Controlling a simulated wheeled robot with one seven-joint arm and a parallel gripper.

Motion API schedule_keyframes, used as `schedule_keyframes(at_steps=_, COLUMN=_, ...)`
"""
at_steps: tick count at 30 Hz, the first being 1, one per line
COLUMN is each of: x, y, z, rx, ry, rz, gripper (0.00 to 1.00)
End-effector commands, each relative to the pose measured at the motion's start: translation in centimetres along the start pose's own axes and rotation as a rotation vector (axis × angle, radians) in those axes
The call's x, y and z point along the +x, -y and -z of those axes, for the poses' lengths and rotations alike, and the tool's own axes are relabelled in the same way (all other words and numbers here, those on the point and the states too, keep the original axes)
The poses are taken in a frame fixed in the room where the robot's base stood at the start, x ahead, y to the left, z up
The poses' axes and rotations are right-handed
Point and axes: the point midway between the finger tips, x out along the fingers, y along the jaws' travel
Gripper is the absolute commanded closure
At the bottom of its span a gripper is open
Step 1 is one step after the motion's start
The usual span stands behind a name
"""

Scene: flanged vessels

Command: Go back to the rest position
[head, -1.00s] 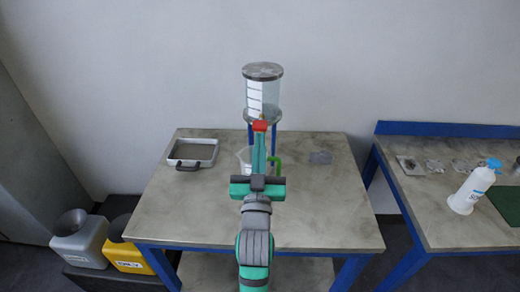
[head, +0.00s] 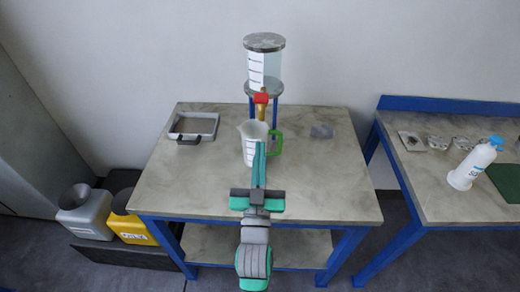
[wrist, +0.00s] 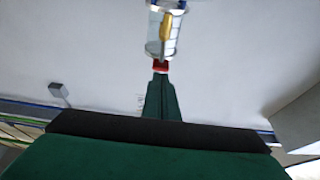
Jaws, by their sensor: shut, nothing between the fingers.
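My gripper (head: 258,165) is shut and empty, its teal fingers together. In the head view it reaches over the front-middle of the table, its tips overlapping the lower part of the jug in the picture. In the wrist view the gripper (wrist: 163,80) points toward the flanged vessel (wrist: 163,30). In the head view the clear vessel (head: 265,68) stands on blue legs at the back of the table, with a grey lid, a brass outlet and a red valve handle (head: 261,98). A white jug (head: 250,140) with a green handle stands below the outlet.
A side bench (head: 433,160) at right holds a white bottle (head: 472,165). Funnel-topped containers, one yellow (head: 131,226), stand at lower left.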

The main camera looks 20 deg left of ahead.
Motion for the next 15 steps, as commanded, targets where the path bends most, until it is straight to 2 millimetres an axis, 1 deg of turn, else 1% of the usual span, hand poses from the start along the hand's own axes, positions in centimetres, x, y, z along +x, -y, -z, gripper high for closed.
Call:
schedule_keyframes(at_steps=11, x=0.01, y=0.02, z=0.0, rx=0.0, ry=0.0, rz=0.0, gripper=1.0)
schedule_keyframes(at_steps=14, x=-0.47, y=-0.04, z=-0.47, rx=-0.002, ry=0.009, rz=0.001, gripper=1.0)
schedule_keyframes(at_steps=15, x=-0.93, y=-0.13, z=-0.88, rx=-0.004, ry=0.017, rz=0.0, gripper=1.0)
